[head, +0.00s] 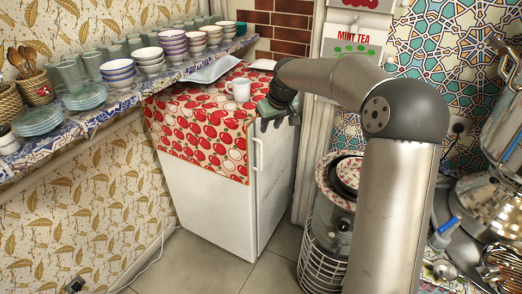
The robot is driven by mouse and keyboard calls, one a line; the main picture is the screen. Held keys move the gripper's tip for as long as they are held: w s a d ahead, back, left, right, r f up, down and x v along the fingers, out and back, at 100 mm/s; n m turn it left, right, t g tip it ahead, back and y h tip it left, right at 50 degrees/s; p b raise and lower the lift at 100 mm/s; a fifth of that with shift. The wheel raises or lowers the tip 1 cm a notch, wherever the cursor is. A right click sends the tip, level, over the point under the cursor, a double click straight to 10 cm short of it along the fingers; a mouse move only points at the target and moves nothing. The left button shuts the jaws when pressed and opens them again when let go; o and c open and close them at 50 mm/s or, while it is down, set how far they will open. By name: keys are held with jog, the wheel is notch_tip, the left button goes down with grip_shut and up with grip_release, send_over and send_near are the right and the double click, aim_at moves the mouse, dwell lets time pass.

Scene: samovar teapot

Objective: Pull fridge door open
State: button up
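The white fridge (205,205) stands on the floor in the middle of the head view, with a red patterned cloth over its top. Its pale vertical handle (259,154) is near the upper front corner, at the edge of the narrower right-hand face. The door (277,185) looks shut. My gripper (277,121) is above the handle and slightly right of it, by the fridge's top edge, and appears apart from the handle. Its fingers are small and dark, so I cannot tell whether they are open or shut.
A white mug (239,89) and a pale tray (215,69) sit on the fridge top. A shelf (110,112) with bowls and glasses runs along the left. A wire basket (322,265) stands right of the fridge. The floor in front (190,265) is clear.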

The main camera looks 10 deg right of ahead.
jog(key=p, duration=0.2)
send_over(261, 168)
jog(key=f, duration=1.5)
jog(key=shift+w, duration=0.3)
jog(key=shift+r, duration=0.1)
grip_shut()
